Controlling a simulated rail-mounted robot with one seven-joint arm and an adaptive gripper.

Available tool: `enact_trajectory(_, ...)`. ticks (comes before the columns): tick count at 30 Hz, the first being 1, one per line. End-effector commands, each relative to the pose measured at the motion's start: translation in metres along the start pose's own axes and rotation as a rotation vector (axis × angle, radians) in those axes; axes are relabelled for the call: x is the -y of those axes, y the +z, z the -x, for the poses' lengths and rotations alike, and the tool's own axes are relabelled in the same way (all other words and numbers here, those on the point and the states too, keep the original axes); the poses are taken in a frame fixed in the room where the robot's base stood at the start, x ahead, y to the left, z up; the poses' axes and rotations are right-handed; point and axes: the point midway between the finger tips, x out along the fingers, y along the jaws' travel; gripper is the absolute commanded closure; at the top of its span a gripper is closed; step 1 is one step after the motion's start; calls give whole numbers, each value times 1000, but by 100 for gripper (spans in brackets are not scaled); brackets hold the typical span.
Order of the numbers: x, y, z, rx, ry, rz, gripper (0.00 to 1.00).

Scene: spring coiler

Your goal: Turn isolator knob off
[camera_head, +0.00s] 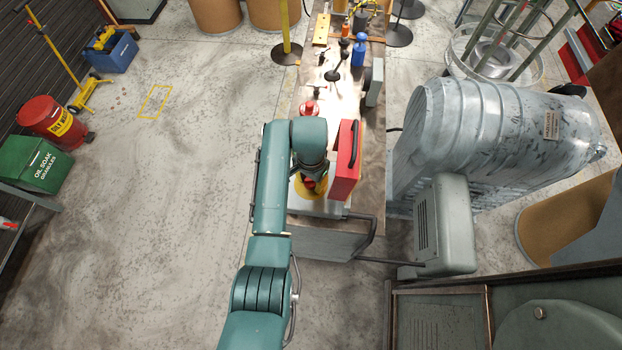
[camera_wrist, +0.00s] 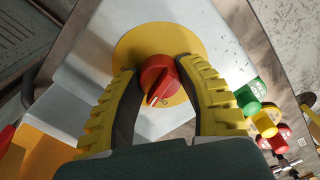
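The red isolator knob (camera_wrist: 160,78) sits on a round yellow plate (camera_wrist: 143,42) on a pale grey box (camera_wrist: 85,75). A white mark on the knob points toward the bottom left of the wrist view. My gripper (camera_wrist: 157,68) has one yellow ribbed finger on each side of the knob. The fingers are apart; a gap shows at the left finger, and the right fingertip is very close to the knob. I cannot tell whether it touches. In the head view the yellow plate (camera_head: 296,190) shows partly under my wrist, which hides most of the gripper.
Green, yellow and red buttons (camera_wrist: 263,120) stand right of the box. A red case (camera_head: 346,162) stands close right of my wrist on the bench (camera_head: 372,200). A large grey motor (camera_head: 490,130) is further right.

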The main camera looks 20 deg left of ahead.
Motion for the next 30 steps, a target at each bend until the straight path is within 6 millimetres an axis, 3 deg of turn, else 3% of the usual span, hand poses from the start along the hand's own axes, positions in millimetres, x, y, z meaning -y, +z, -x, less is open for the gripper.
enact_trajectory(1, 0, 0, 0, 0, 0, 0, 75)
enact_trajectory(5, 0, 0, 0, 0, 0, 0, 99)
enact_trajectory(17, 0, 1, 0, 2, 1, 30, 100)
enact_trajectory(30, 0, 1, 0, 3, 1, 295, 100)
